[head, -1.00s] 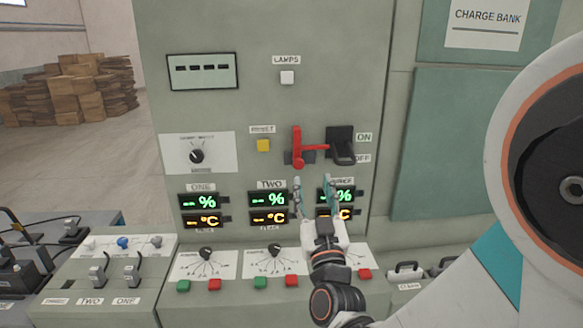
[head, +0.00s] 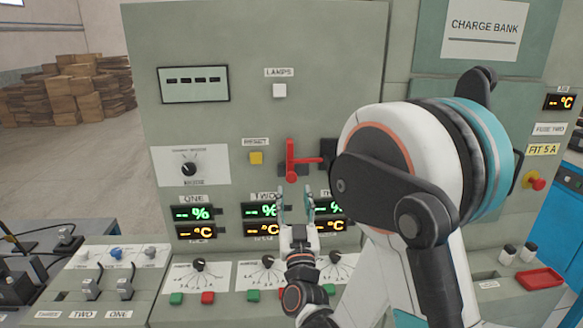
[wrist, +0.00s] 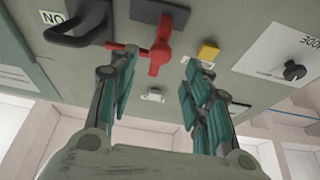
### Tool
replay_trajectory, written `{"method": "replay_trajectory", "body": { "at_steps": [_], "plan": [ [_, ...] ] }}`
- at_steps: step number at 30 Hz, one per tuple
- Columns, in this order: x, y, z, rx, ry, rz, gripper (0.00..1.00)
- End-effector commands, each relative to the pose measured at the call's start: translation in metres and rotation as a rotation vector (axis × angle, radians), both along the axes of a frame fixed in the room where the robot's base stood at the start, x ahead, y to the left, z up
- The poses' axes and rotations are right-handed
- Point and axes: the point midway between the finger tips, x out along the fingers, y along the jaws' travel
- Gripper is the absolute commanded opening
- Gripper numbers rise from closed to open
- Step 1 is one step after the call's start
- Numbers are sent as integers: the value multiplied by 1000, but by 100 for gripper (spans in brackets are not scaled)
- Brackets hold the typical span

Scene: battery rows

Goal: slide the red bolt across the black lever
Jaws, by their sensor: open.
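The red bolt (head: 291,165) is on the grey-green panel, with an upright part and a red arm reaching right toward the black lever. In the wrist view the red bolt (wrist: 160,45) lies beyond and between my fingertips, its thin arm reaching left near the lever. The black lever (head: 328,150) is mostly hidden behind my arm in the head view. In the wrist view the black lever (wrist: 85,27) is a bent handle at upper left. My gripper (head: 296,202) is open and empty, just below the bolt in the picture. It also shows in the wrist view (wrist: 160,78).
A yellow button (head: 256,158) is left of the bolt. The percent and degree displays (head: 194,213) are behind and beside my fingers. A sloping console (head: 240,285) with knobs and red and green buttons juts out below. A red tray (head: 540,279) is at right.

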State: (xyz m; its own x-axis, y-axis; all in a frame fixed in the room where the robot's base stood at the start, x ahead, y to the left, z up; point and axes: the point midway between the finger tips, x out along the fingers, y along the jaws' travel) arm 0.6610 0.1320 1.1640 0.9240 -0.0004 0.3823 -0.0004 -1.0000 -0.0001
Motion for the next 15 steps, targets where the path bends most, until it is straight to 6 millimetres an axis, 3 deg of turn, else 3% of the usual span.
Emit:
{"method": "replay_trajectory", "body": {
  "at_steps": [15],
  "plan": [
    [62, 0, 25, 0, 0, -1, 45]
  ]
}}
